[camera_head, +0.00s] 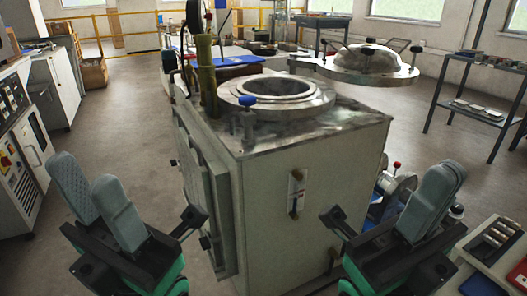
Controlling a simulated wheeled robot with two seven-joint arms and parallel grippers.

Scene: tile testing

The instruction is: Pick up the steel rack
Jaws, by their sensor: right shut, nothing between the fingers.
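I cannot make out a steel rack for certain in the head view. A box-shaped steel test vessel (305,185) stands in front of me, with a round open mouth (275,88) on top; the inside of the mouth is mostly hidden. Its domed metal lid (368,60) is swung aside to the right. My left gripper (86,173) is raised at the lower left, its fingers apart and empty. My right gripper (445,172) is raised at the lower right, its fingers together with nothing between them. Both are apart from the vessel.
A dark metal shelf unit (470,106) with small items stands at the right. Cabinets (55,88) line the left. A yellow rail (135,36) runs behind. Floor at the left is clear.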

